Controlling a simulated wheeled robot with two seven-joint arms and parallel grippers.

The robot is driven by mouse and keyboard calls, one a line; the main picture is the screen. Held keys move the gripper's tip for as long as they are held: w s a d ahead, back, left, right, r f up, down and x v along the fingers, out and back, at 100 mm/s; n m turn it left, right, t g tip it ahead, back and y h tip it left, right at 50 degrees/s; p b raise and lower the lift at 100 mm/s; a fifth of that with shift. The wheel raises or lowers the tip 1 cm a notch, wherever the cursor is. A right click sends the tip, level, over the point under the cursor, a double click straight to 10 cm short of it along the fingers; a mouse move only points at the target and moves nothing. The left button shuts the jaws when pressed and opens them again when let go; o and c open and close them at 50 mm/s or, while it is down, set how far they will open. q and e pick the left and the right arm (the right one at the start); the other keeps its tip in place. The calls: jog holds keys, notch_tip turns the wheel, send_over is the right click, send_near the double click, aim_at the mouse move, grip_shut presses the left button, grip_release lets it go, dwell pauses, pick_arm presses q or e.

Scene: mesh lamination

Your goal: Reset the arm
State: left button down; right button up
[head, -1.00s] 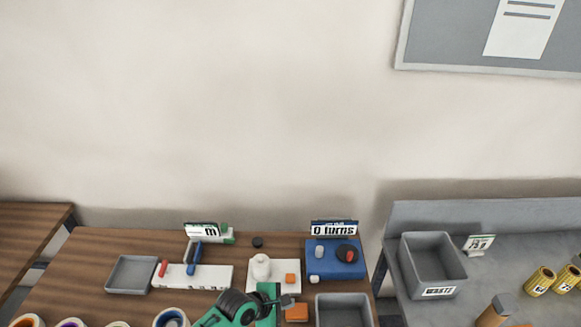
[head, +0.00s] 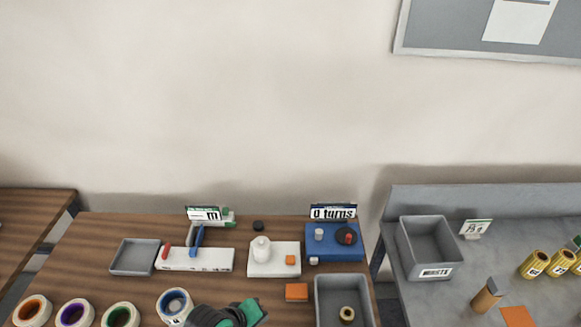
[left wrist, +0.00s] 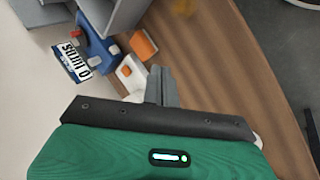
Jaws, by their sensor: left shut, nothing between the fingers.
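My left arm comes in at the bottom middle of the head view, its green and black hand (head: 240,313) low over the wooden table's front part. Its fingertips cannot be made out there. In the left wrist view the grey fingers of my left gripper (left wrist: 161,84) are shut together and hold nothing. Beyond them show an orange block (left wrist: 142,44) and a white base (left wrist: 131,75). My right gripper is in neither view.
Tape rolls (head: 122,314) line the table's front left. A grey bin (head: 318,289) holds a spool. A labelled waste bin (head: 428,237) stands right.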

pick_arm(q)
jog(key=s+a+r+m+g+y, duration=0.1)
jog(key=s+a+r+m+y, duration=0.2)
jog(key=s+a, duration=0.45)
jog(key=s+a+r+m+y, duration=0.2)
jog(key=s+a+m, duration=0.4)
jog(key=s+a, duration=0.15)
notch_tip(320, 180, down, 36)
jog(key=g+b, duration=0.2)
jog(key=b, duration=0.4)
jog(key=s+a+f+b, duration=0.1)
jog(key=s+f+b, duration=0.2)
jog(key=s+f, duration=0.6)
jog(key=s+a+f+g+b, duration=0.1)
jog(key=s+a+f+b, duration=0.1)
jog(key=s+f, duration=0.8)
notch_tip(320, 180, down, 8)
jog(key=shift+a+r+b, duration=0.1)
jog(key=shift+a+b, duration=0.2)
jog(key=shift+b, duration=0.45)
